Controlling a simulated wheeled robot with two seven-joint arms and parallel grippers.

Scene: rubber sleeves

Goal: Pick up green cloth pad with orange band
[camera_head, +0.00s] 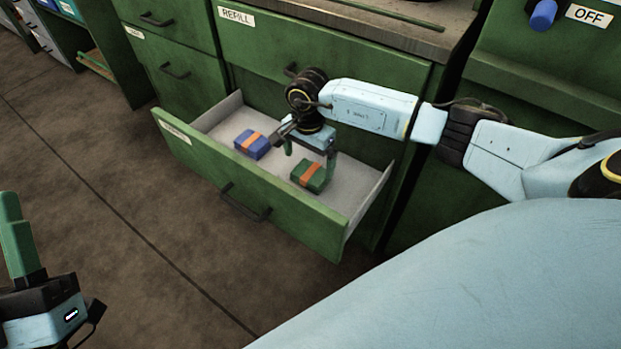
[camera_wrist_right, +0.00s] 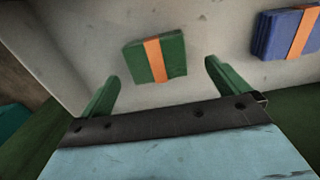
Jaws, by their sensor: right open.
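The green cloth pad with an orange band (camera_head: 311,176) lies on the floor of the open drawer (camera_head: 250,205), right of its middle. It also shows in the right wrist view (camera_wrist_right: 155,58), ahead of and between the two fingers. My right gripper (camera_head: 309,157) is over the drawer, close to the pad; in the wrist view its green fingers (camera_wrist_right: 160,85) are apart with nothing between their tips. My left gripper (camera_head: 12,235) is at the lower left edge, away from the drawer; only part of it shows, so its opening is unclear.
A blue pad with an orange band (camera_head: 252,144) lies in the same drawer, left of the green one, and shows in the wrist view (camera_wrist_right: 287,35). The drawer walls surround both pads. A worktop (camera_head: 400,30) stands above the cabinet. The floor in front is clear.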

